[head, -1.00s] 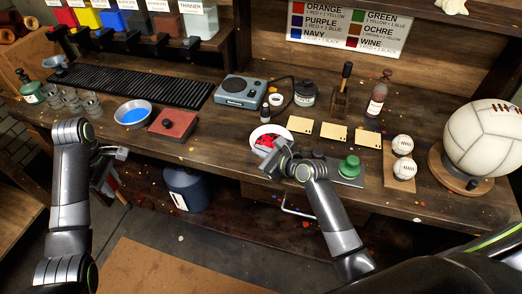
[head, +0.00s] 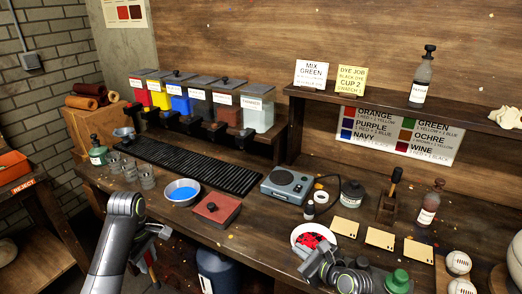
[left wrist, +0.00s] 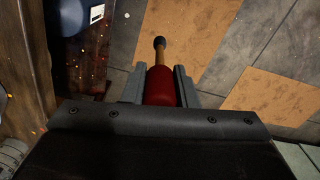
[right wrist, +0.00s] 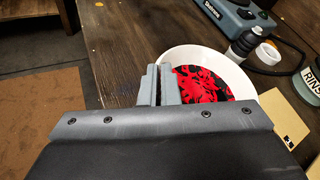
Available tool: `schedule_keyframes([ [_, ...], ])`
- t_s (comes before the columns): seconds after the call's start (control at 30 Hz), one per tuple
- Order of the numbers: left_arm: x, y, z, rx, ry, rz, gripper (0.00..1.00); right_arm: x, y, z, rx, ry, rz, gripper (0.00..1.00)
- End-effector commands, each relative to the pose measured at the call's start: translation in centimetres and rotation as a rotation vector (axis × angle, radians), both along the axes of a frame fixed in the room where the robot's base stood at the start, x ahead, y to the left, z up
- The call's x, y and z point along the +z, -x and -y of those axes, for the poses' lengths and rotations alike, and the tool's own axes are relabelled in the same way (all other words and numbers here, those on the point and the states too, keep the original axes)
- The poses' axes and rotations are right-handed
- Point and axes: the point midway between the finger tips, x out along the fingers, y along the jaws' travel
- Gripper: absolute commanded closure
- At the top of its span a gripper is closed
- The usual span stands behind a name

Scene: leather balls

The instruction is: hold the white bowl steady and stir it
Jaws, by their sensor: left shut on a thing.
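The white bowl (head: 296,238) stands on the bench near its front edge, with red and black stuff in it. It also shows in the right wrist view (right wrist: 203,51). My right gripper (head: 313,264) is at the bowl's near left rim. In the right wrist view its fingers (right wrist: 158,84) are close together with a narrow dark gap, and whether they grip the rim is hidden. My left gripper (head: 160,232) is in front of the bench, far left of the bowl. It is shut on a red tool (left wrist: 160,86) with a wooden shaft and a dark tip.
A blue-filled metal bowl (head: 182,192), a red box (head: 216,210) and a grey scale-like device (head: 289,186) stand left of the bowl. Pale cards (head: 379,239) lie to its right, with a green-topped item (head: 398,281) near the front. A dark blue container (head: 216,268) is below the bench.

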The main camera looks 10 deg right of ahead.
Motion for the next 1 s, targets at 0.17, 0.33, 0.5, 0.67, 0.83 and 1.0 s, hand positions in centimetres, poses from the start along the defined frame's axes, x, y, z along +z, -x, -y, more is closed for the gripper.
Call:
schedule_keyframes([
  [0.17, 0.0, 0.0, 0.0, 0.0, 0.0, 0.0, 0.97, 0.0, 0.0, 0.0, 0.0, 0.001, -0.001, 0.77],
  [0.33, 0.0, 0.0, 0.0, 0.0, 0.0, 0.0, 0.97, 0.0, 0.0, 0.0, 0.0, 0.001, -0.001, 0.72],
  [0.5, 0.0, 0.0, 0.0, 0.0, 0.0, 0.0, 0.97, 0.0, 0.1, 0.1, 0.0, 0.001, -0.001, 0.72],
  [0.67, 0.0, 0.0, 0.0, 0.0, 0.0, 0.0, 0.97, 0.5, 1.1, 0.6, -0.001, 0.002, 0.002, 0.72],
  [0.83, 0.0, 0.0, 0.0, 0.0, 0.0, 0.0, 0.97, 1.4, 3.6, 1.9, -0.001, 0.004, 0.001, 0.72],
  [1.0, 0.0, 0.0, 0.0, 0.0, 0.0, 0.0, 0.97, 2.6, 6.3, 3.2, -0.001, 0.004, -0.001, 0.72],
])
